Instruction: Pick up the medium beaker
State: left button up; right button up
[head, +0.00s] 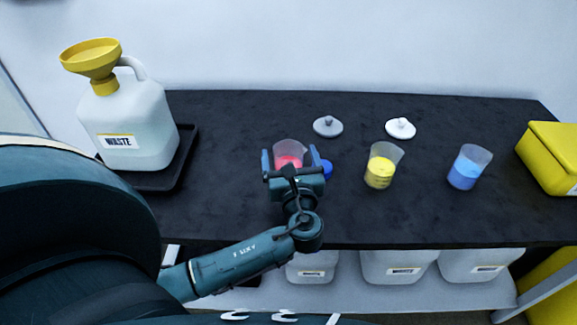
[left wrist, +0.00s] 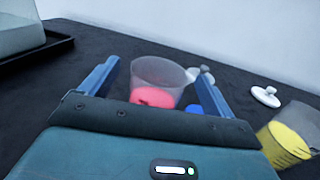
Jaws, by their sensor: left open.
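Three clear beakers stand upright on the black bench: one with pink-red liquid (head: 288,151), one with yellow liquid (head: 381,167) and one with blue liquid (head: 468,168). They look close in size, so I cannot tell which is the medium one. My left gripper (head: 290,160) is open at the pink-red beaker, one finger to each side of it in the head view. In the left wrist view the pink-red beaker (left wrist: 156,84) shows between and beyond the fingers, with gaps on both sides. The yellow beaker (left wrist: 288,138) is at right there. My right gripper is not in view.
A small blue object (head: 326,168) is beside the right finger, partly hidden. Grey (head: 328,127) and white (head: 400,128) lids lie behind. A waste jug (head: 140,120) with a yellow funnel (head: 91,60) stands in a black tray (head: 186,158) at left; a yellow box (head: 552,155) is at right.

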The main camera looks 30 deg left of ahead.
pick_arm(q)
jog(key=shift+x, duration=1)
jog(key=c, duration=1.5)
